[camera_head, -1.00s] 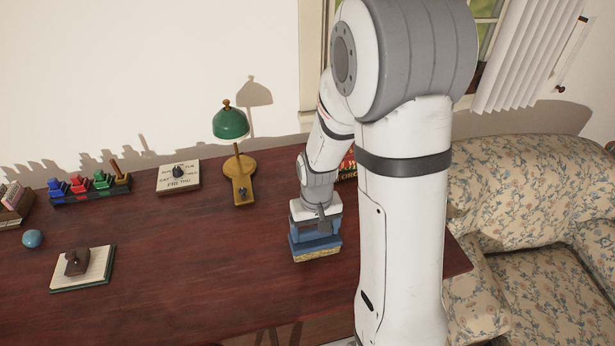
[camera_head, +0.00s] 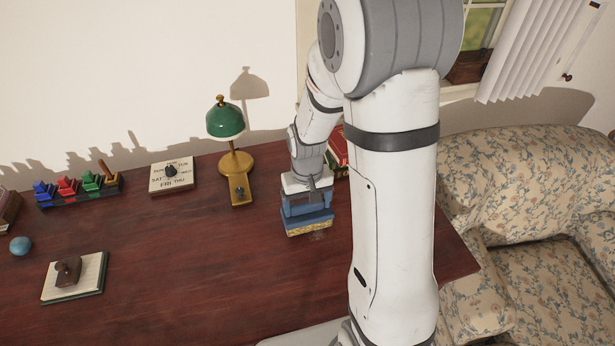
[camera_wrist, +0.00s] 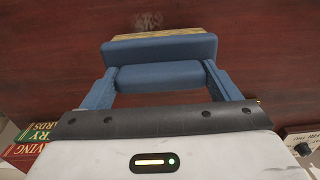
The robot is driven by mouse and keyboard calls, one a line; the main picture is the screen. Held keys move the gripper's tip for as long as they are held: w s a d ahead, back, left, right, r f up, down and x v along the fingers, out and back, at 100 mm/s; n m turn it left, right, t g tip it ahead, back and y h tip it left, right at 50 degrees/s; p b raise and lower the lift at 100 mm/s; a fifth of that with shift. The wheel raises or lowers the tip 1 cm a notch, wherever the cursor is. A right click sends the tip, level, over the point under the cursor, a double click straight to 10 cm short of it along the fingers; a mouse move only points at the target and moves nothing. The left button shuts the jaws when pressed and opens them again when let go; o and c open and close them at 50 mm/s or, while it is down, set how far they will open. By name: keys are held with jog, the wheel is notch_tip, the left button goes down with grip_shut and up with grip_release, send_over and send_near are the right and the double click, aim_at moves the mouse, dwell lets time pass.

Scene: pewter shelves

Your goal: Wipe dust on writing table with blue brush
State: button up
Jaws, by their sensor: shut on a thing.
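The blue brush (camera_head: 306,224) has a blue body and a yellowish bristle edge. My gripper (camera_head: 307,203) is shut on it and holds it bristles down at the dark red writing table (camera_head: 180,260), right of the lamp. In the wrist view the brush (camera_wrist: 158,48) lies between the two blue fingers of my gripper (camera_wrist: 160,78). A faint greyish dust patch (camera_wrist: 147,21) shows on the table just beyond the bristles; it also shows faintly beside the brush in the head view (camera_head: 318,237). Whether the bristles touch the wood is hard to tell.
A green desk lamp (camera_head: 226,122) stands left of my gripper. A day calendar (camera_head: 171,177), a row of coloured stamps (camera_head: 80,190), a blue ball (camera_head: 20,246) and a notepad (camera_head: 90,280) lie further left. Books (camera_head: 337,155) stand behind my arm. A floral sofa (camera_head: 540,190) is at right.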

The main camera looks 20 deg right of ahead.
jog(key=r, duration=0.2)
jog(key=r+p, duration=0.1)
jog(key=shift+s+r, duration=0.15)
jog(key=shift+s, duration=0.15)
jog(key=shift+w+d+r+p, duration=0.1)
jog(key=shift+w+r+p, duration=0.15)
jog(key=shift+r+p, duration=0.4)
jog(key=shift+s+r+p, duration=0.1)
jog(key=shift+r+p, duration=0.85)
jog(key=shift+r, duration=0.55)
jog(key=shift+f, duration=0.1)
